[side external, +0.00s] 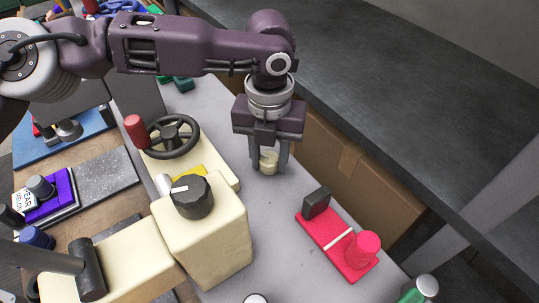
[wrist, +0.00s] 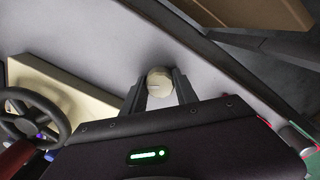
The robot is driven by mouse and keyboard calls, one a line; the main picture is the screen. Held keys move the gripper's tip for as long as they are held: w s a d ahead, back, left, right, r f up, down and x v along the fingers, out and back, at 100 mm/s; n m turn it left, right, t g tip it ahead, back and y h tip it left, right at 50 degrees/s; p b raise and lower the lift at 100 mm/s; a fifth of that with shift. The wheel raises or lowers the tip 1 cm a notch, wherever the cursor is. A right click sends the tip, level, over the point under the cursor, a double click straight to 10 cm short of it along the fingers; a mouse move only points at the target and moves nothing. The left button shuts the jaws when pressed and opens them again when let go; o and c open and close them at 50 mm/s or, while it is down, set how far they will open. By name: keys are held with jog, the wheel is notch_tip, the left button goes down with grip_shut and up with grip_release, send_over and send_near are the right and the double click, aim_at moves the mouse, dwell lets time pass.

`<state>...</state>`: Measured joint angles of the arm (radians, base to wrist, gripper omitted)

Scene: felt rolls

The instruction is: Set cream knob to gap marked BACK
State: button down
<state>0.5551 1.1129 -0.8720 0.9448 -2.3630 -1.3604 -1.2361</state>
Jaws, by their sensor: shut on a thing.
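The cream knob (side external: 269,161) is a small round cylinder between the two fingers of my gripper (side external: 269,165), over the pale grey work surface behind the cream box. The wrist view shows the knob (wrist: 159,81) end-on, with a thin dark line on its face, and a finger of my gripper (wrist: 160,92) on each side. My gripper is shut on it and points down. I cannot tell whether the knob touches the surface or is fixed to anything. No gap marked BACK can be read in either view.
A cream box with a dark pointer knob (side external: 191,196) stands at the front left of my gripper. A black handwheel (side external: 172,137) is to the left. A pink base (side external: 338,243) with a dark block and pink knob lies to the right. A cardboard box (side external: 345,165) is behind.

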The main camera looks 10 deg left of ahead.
aim_at(269, 158)
dwell(0.4)
jog(key=c, duration=0.9)
grip_release()
jog(key=shift+c, duration=0.2)
notch_tip(269, 158, up, 7)
jog(key=shift+r, duration=0.1)
